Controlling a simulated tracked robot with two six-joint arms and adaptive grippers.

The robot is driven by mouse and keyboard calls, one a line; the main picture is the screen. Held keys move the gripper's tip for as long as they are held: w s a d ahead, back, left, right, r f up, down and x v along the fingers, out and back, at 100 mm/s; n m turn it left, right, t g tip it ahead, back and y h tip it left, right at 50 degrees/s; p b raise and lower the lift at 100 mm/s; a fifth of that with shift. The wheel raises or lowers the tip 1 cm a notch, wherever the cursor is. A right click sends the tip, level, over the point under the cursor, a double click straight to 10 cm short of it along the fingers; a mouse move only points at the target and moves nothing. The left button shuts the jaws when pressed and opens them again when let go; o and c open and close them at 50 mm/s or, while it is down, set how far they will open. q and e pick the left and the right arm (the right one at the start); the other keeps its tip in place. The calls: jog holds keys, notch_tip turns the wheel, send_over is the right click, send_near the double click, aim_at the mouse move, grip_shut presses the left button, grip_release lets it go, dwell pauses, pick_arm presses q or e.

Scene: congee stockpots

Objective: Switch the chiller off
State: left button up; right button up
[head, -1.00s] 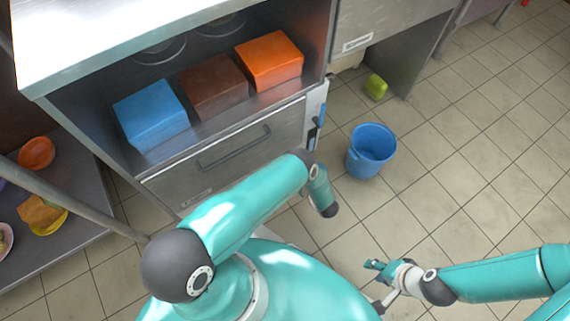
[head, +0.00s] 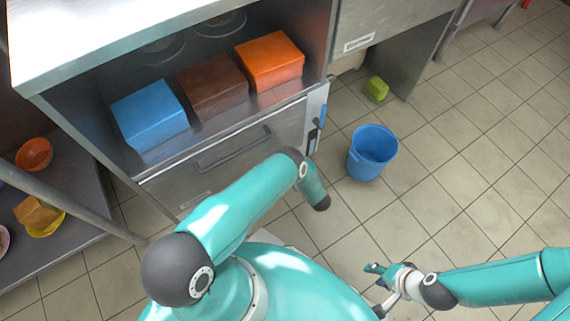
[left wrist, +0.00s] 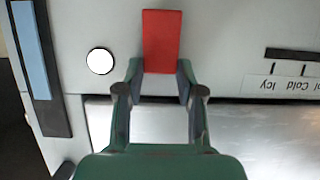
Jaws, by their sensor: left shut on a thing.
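The chiller has a steel front with a bar handle (head: 233,148) under the open shelf. A pale control panel with a blue strip (head: 322,113) is at its right edge. In the left wrist view, the panel carries a red switch (left wrist: 162,40), a round white lamp (left wrist: 100,61) and a slider (left wrist: 292,54) with upside-down temperature words. My left gripper (left wrist: 160,72) is shut on the lower end of the red switch, one finger on each side. My arm hides this gripper in the head view. My right gripper (head: 378,287) is open and empty, low over the floor.
Blue (head: 150,115), brown (head: 212,86) and orange (head: 269,60) boxes sit on the shelf above the chiller front. A blue bucket (head: 371,152) stands on the floor to the right, with a green object (head: 376,89) behind it.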

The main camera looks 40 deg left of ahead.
pick_arm(q)
jog(key=shift+f, duration=0.1)
jog(key=shift+c, duration=0.4)
jog(key=t+y+b, duration=0.1)
jog(key=b, duration=0.3)
jog(key=d+f+y+b, duration=0.1)
jog(key=y+b, duration=0.1)
jog(key=b, duration=0.2)
jog(key=shift+f+t, duration=0.1)
jog(key=shift+t, duration=0.3)
jog(key=shift+s+r+y, duration=0.1)
jog(key=shift+r+y, duration=0.1)
jog(key=shift+y, duration=0.2)
jog(key=shift+r, duration=0.1)
jog(key=shift+d, duration=0.1)
jog(key=o, duration=1.2)
jog(key=shift+c, duration=0.2)
